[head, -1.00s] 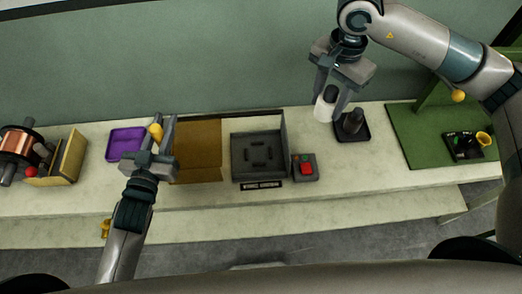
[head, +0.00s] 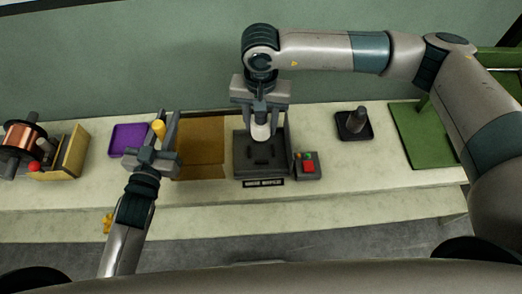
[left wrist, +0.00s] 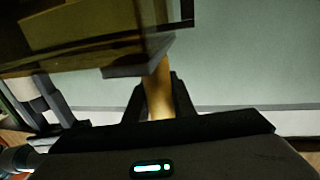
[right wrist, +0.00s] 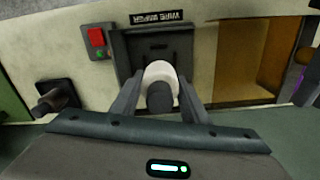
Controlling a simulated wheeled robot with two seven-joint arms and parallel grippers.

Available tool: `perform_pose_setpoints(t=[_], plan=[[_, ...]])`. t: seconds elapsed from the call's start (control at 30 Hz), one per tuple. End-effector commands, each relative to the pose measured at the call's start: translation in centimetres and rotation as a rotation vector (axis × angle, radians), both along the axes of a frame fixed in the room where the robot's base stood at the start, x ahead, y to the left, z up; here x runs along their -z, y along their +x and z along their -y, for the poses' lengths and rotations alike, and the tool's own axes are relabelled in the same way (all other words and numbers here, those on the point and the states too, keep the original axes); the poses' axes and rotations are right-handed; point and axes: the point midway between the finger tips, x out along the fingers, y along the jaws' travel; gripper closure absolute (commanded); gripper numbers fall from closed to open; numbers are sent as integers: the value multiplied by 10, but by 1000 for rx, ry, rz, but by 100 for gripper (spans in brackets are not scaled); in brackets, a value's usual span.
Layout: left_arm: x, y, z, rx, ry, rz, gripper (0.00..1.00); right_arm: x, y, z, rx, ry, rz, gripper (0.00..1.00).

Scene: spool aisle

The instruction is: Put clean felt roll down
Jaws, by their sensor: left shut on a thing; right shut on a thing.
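The felt roll (head: 261,131), white with a dark end, is held in my right gripper (head: 262,115) over the back part of the dark grey square box (head: 241,168). In the right wrist view the white roll (right wrist: 160,72) and its dark end (right wrist: 160,97) sit between the fingers, in front of the box (right wrist: 125,62). I cannot tell whether the roll touches the box floor. My left gripper (head: 167,132) is shut on a yellow piece (head: 158,129) beside the brown bin; the piece also shows in the left wrist view (left wrist: 158,92).
A brown open bin (head: 200,178) adjoins the box on the left. A red-button control (head: 308,166) is at its right. A black stand with a post (head: 354,126) and a green board (head: 420,140) lie further right. A purple tray (head: 128,140) and copper spool (head: 20,142) are left.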

Motion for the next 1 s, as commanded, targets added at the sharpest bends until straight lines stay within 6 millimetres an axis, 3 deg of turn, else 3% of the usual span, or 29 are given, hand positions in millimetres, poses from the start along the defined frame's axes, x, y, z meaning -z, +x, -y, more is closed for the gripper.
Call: perform_pose_setpoints(t=[0.17, 0.53, 1.0], plan=[[0, 0, -1, -1, 1, 0, 100, 7, 0, 0, 2, 0, -2, 83], [0, 0, -1, -1, 1, 0, 100, 57, -1, 0, 2, 0, -2, 83], [0, 0, -1, -1, 2, 0, 100, 67, 0, 0, 3, 0, -2, 83]])
